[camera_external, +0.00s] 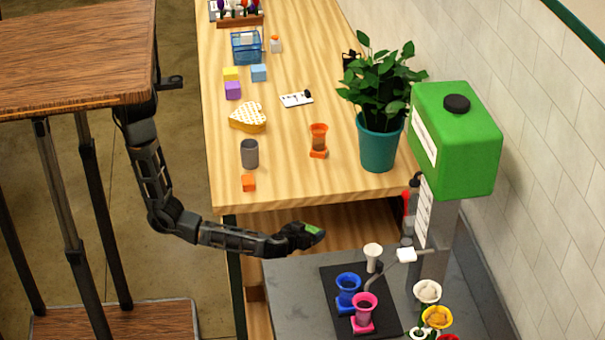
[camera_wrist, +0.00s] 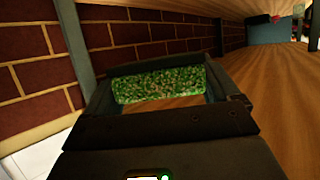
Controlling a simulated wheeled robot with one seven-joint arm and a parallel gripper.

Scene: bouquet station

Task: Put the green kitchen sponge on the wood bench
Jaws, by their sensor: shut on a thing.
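My gripper (camera_external: 303,238) is shut on the green kitchen sponge (camera_external: 314,231), which shows as a small green patch at its tip. In the wrist view the sponge (camera_wrist: 160,83) spans the space between the dark jaws, with its speckled green face visible. The gripper is beyond the near edge of the light wood bench (camera_external: 290,188), between it and the grey counter in the picture. The sponge looks clear of the bench top; its exact height is hard to tell.
The bench's front strip is partly clear. The grey counter (camera_external: 290,290) holds blue and pink vases and a green-tank dispenser (camera_external: 470,150).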

